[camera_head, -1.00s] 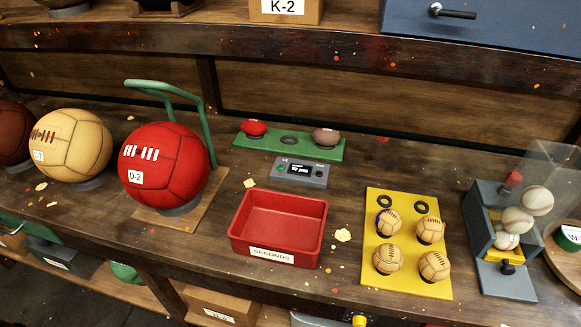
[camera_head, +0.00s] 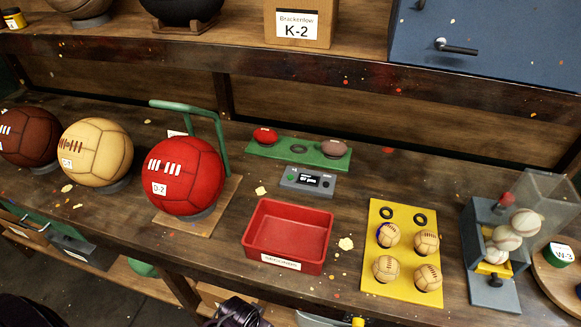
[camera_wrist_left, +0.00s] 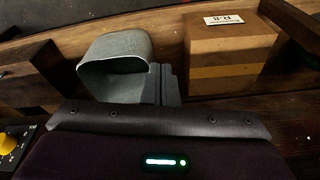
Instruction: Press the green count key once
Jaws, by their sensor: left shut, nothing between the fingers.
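The grey counter box (camera_head: 307,182) lies on the bench, just in front of the green two-ball stand. It has a small dark display with white text too small to read surely. A small green key (camera_head: 291,178) shows at the left of its face; nothing touches it. A dark part of my arm shows at the bottom edge of the head view. My right gripper is in neither view.
A red tray (camera_head: 266,253) stands in front of the counter.

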